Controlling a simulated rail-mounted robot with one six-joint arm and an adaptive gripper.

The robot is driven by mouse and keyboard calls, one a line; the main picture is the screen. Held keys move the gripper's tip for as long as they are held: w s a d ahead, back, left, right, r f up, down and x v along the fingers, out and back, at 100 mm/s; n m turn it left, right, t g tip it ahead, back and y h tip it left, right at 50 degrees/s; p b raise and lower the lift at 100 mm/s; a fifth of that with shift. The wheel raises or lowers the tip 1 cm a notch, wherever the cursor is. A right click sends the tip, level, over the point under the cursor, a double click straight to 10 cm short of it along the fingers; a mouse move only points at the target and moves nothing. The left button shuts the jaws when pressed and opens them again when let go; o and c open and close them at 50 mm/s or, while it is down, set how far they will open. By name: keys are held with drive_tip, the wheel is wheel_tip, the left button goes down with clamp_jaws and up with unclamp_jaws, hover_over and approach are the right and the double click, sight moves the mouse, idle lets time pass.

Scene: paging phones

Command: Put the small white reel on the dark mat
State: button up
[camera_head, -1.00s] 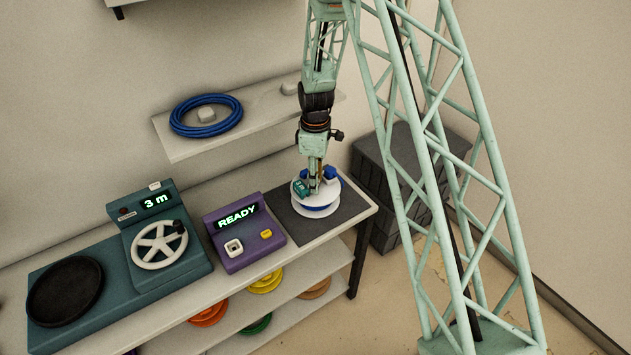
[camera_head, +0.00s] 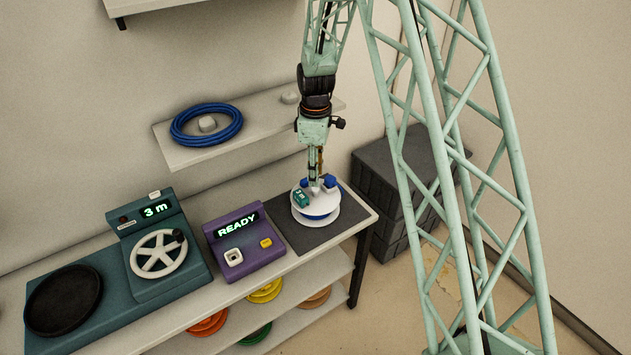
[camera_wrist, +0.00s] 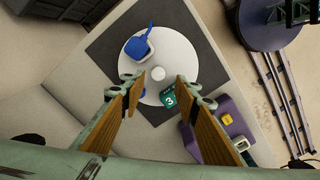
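The small white reel (camera_head: 318,207) sits on the dark mat (camera_head: 343,228) at the right end of the bench. It has blue winding between its flanges, blue pieces on top and a green tag marked 3. In the wrist view the reel (camera_wrist: 188,60) lies between and beyond my fingers, with its central knob (camera_wrist: 158,73) in the gap and the mat (camera_wrist: 103,57) around it. My gripper (camera_head: 315,176) is just above the reel. In the wrist view my gripper (camera_wrist: 155,90) has its wooden-faced fingers spread apart, with nothing between them.
Left of the mat stands a purple box (camera_head: 237,242) reading READY, then a teal winder (camera_head: 158,250) reading 3 m with a black disc (camera_head: 63,300). A shelf above holds a blue coil (camera_head: 206,125). Dark crates (camera_head: 395,185) stand right of the bench.

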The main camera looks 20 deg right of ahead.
wheel_tip(320, 180, up, 5)
drive_tip(key=shift+f, duration=0.2)
idle(1.0)
drive_tip(key=s+r+m+t, duration=0.1)
drive_tip(key=s+r+m, duration=0.2)
drive_tip(key=s+r, duration=0.9)
drive_tip(key=s+r+m+t, duration=0.1)
drive_tip(key=s+r+m, duration=0.2)
drive_tip(key=s+r, duration=0.95)
drive_tip(key=s+r+m+t, duration=0.1)
drive_tip(key=s+r+m, duration=0.2)
drive_tip(key=s, duration=1)
drive_tip(key=s+r+m, duration=0.3)
drive_tip(key=s+r, duration=0.4)
drive_tip(key=s, duration=0.5)
drive_tip(key=shift+s+d+r+m+t, duration=0.25)
drive_tip(key=shift+s+r+m+t, duration=0.1)
drive_tip(key=shift+s+m+t, duration=0.05)
